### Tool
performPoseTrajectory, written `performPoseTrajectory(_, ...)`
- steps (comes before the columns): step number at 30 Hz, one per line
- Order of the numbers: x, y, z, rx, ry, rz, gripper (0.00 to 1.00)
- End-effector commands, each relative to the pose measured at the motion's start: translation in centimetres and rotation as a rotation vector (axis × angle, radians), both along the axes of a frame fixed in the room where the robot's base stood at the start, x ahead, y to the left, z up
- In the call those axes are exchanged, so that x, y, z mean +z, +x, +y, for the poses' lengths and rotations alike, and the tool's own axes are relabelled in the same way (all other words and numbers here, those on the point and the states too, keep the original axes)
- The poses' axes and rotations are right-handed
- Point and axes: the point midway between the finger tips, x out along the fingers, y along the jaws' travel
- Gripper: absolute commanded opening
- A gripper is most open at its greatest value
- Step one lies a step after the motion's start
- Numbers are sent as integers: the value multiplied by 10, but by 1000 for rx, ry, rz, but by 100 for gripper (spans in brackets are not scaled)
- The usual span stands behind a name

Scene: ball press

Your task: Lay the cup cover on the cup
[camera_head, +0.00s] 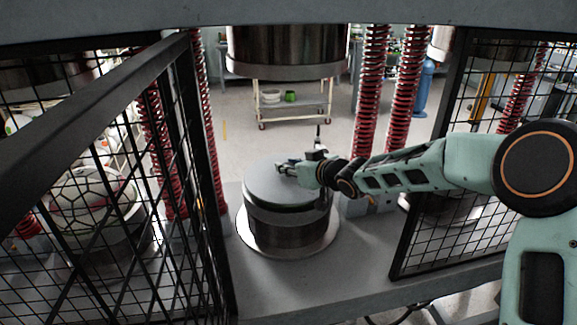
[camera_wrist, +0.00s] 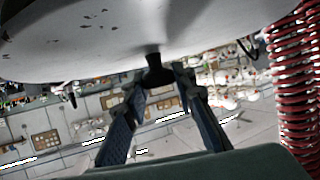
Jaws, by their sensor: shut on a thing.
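The cup (camera_head: 290,232) is a dark, shiny metal cylinder on a round plate in the middle of the press bed. The cup cover (camera_head: 270,188) is a flat grey disc directly over the cup's top; I cannot tell whether it rests on the rim or hangs just above. My gripper (camera_head: 287,167) reaches in from the right over the disc. In the wrist view, the cover (camera_wrist: 150,30) fills the top as a pale, scuffed disc. A short dark knob stands out from it, and my gripper's fingers (camera_wrist: 160,78) are closed around this knob. The cup's inside is hidden.
A dark press ram (camera_head: 287,50) hangs above the cup. Red coil springs (camera_head: 370,95) stand behind it. Black mesh guards flank the opening at left (camera_head: 195,170) and right (camera_head: 440,215). A patterned ball (camera_head: 85,198) sits behind the left mesh. The grey bed (camera_head: 345,285) is clear in front.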

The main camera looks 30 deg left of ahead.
Motion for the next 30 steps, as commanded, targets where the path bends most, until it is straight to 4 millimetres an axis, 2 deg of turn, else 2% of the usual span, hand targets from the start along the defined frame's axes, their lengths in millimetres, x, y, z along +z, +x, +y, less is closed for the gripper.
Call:
performPoseTrajectory(10,2,0,1,0,4,-3,0)
performPoseTrajectory(30,-11,0,1,1,4,-4,0)
